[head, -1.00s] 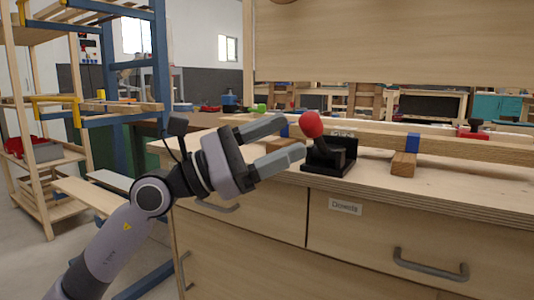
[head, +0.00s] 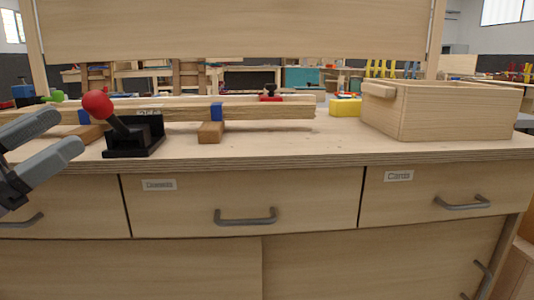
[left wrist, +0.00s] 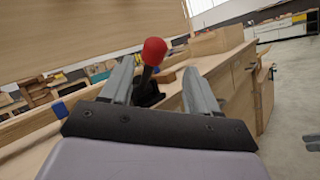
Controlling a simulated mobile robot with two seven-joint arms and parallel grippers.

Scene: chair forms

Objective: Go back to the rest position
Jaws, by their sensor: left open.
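My left gripper (head: 62,135) is at the left edge of the head view, open and empty, in front of the workbench (head: 280,146).
A long wooden beam (head: 270,111) lies on blocks along the bench. An open wooden box (head: 445,110) stands at the right, beside a yellow block (head: 345,107). Drawers with grey handles (head: 246,218) line the front. The bench top's middle front is clear.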

